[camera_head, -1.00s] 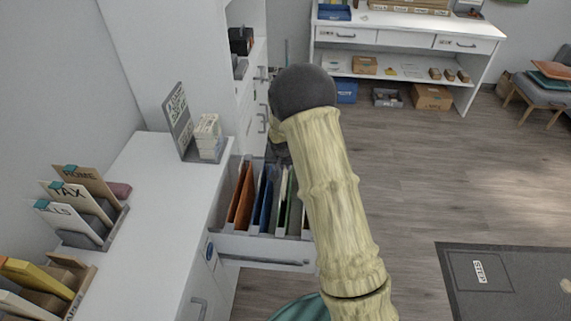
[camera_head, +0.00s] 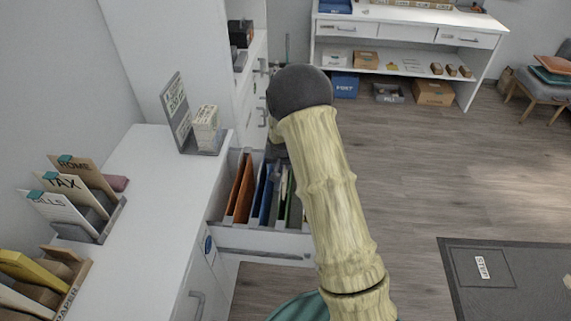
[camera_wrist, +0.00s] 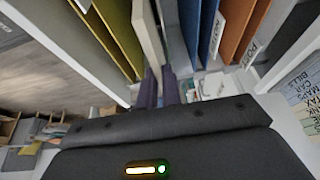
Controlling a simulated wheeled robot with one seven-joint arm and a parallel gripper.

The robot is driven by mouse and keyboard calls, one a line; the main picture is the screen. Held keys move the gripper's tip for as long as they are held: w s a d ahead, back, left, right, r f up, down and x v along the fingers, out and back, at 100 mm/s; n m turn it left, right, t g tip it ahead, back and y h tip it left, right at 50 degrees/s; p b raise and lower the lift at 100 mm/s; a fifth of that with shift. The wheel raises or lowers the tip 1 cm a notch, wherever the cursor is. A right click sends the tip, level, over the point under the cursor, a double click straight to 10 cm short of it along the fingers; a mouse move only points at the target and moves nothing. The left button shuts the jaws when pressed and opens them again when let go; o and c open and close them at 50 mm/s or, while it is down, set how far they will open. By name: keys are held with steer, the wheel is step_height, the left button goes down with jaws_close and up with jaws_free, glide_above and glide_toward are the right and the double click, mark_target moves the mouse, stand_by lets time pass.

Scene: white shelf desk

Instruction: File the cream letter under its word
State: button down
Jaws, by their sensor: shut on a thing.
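The cream letter (camera_wrist: 148,35) shows edge-on in the wrist view. The purple fingers of my gripper (camera_wrist: 158,88) are shut on its near end. It stands among hanging folders in the open drawer (camera_head: 240,240): an olive folder (camera_wrist: 114,32) is to its left, and a grey divider, a blue folder (camera_wrist: 209,28) and orange folders (camera_wrist: 236,32) are to its right. In the head view my arm hides the gripper and the letter. I cannot tell how deep the letter sits.
A white desk (camera_head: 150,215) stands left of the drawer, with a rack (camera_head: 108,222) of cards marked HOME, TAX and BILLS. A grey sign (camera_head: 177,112) with a word list and a card block (camera_head: 206,128) stand near its right edge. Open floor lies to the right.

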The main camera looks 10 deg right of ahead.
steer(key=shift+f+b, duration=1.25)
steer(key=shift+f, duration=0.65)
steer(key=shift+a, duration=0.1)
steer(key=c, duration=1.5)
jaws_free()
steer(key=shift+s, duration=0.1)
steer(key=v, duration=1.7)
steer(key=shift+r+p, duration=0.2)
steer(key=shift+p, duration=0.2)
